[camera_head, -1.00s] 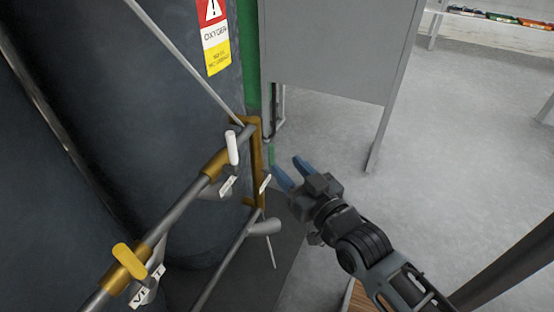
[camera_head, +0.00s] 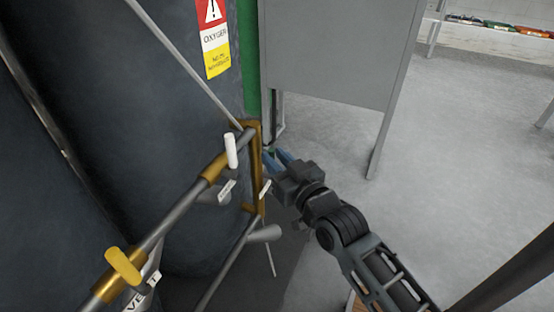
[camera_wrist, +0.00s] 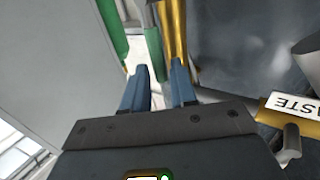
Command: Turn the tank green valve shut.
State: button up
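My gripper (camera_head: 277,159) is open, with its blue fingers reaching toward the narrow space behind the gold pipe frame (camera_head: 257,165). In the wrist view the two fingers (camera_wrist: 160,76) are apart, and I see nothing clearly held between them. A small green part (camera_head: 271,149), perhaps the green valve, shows at the fingertips in the head view, mostly hidden. I cannot tell whether the fingers touch it or straddle it. In the wrist view a green upright (camera_wrist: 113,28) stands left of the fingers, and the gold pipe (camera_wrist: 173,30) rises just beyond them.
A grey cabinet (camera_head: 340,50) is behind my gripper. The floor (camera_head: 450,170) at right is clear.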

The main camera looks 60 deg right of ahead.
grip_shut()
jog(key=shift+r, duration=0.1)
dwell(0.3)
